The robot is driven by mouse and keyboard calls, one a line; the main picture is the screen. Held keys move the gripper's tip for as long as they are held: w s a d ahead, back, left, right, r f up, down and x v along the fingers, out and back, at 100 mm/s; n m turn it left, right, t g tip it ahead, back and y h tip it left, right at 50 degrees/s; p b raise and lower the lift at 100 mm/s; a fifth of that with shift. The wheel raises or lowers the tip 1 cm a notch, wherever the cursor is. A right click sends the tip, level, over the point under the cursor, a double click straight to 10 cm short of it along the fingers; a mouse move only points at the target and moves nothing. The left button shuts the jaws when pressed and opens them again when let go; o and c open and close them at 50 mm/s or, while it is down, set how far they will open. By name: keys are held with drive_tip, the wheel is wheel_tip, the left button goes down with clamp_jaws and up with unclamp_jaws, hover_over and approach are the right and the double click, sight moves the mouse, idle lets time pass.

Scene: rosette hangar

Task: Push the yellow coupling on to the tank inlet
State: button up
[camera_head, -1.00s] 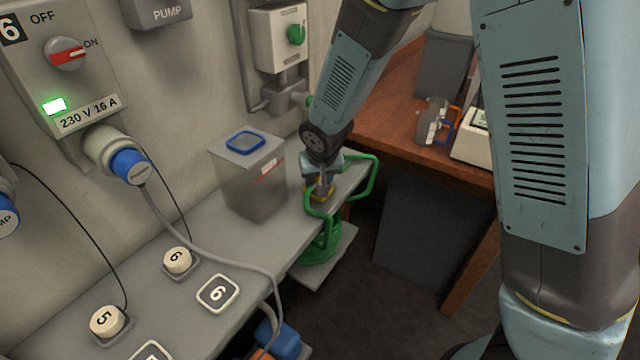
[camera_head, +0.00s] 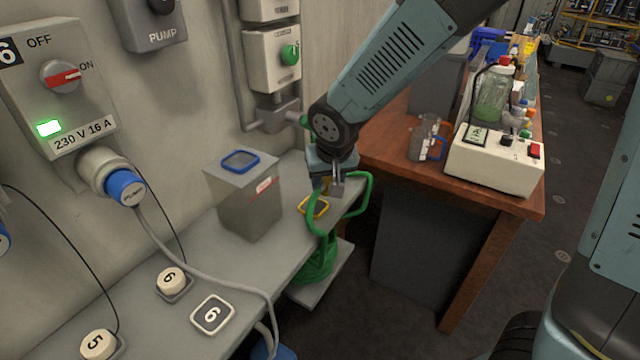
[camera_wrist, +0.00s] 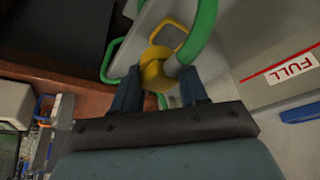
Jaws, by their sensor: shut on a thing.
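The yellow coupling (camera_wrist: 155,70) shows in the wrist view between my two fingers, with the green hose joined to it and a yellow loop beside it. In the head view the yellow loop (camera_head: 313,207) shows just below my gripper (camera_head: 332,186), over the right end of the grey bench. My gripper is shut on the coupling; its fingers hide part of it. The grey tank (camera_head: 245,200) stands to the left of my gripper, apart from it, with a blue-rimmed square (camera_head: 240,162) on top. I cannot tell which part is the inlet.
The green hose (camera_head: 318,262) hangs coiled at the bench end. A wooden table (camera_head: 400,160) at the right carries a clear jug (camera_head: 425,138) and a white device (camera_head: 495,160). Wall boxes and a grey cable line the left. The bench before the tank is mostly clear.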

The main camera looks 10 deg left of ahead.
drive_tip(key=s+d+r, duration=0.3)
drive_tip(key=s+d, duration=0.1)
drive_tip(key=s, duration=0.1)
drive_tip(key=shift+s+d, duration=0.35)
drive_tip(key=shift+r, duration=0.15)
drive_tip(key=w+d+f+m+h, duration=0.1)
drive_tip(key=w+d+f, duration=0.3)
drive_tip(key=w+f, duration=0.3)
drive_tip(key=w+d+f+m, duration=0.1)
drive_tip(key=w+d+f, duration=0.35)
drive_tip(key=w, duration=0.55)
drive_tip(key=w+d+f+m, duration=0.1)
drive_tip(key=w+d+f, duration=0.3)
drive_tip(key=d+f, duration=0.4)
drive_tip(key=w+d+f+m, duration=0.1)
drive_tip(key=w+d+f, duration=0.3)
drive_tip(key=d+f, duration=0.4)
drive_tip(key=shift+w+d+f+h, duration=0.25)
drive_tip(key=shift+d+h, duration=0.15)
drive_tip(key=shift+d, duration=0.8)
drive_tip(key=shift+s, duration=0.15)
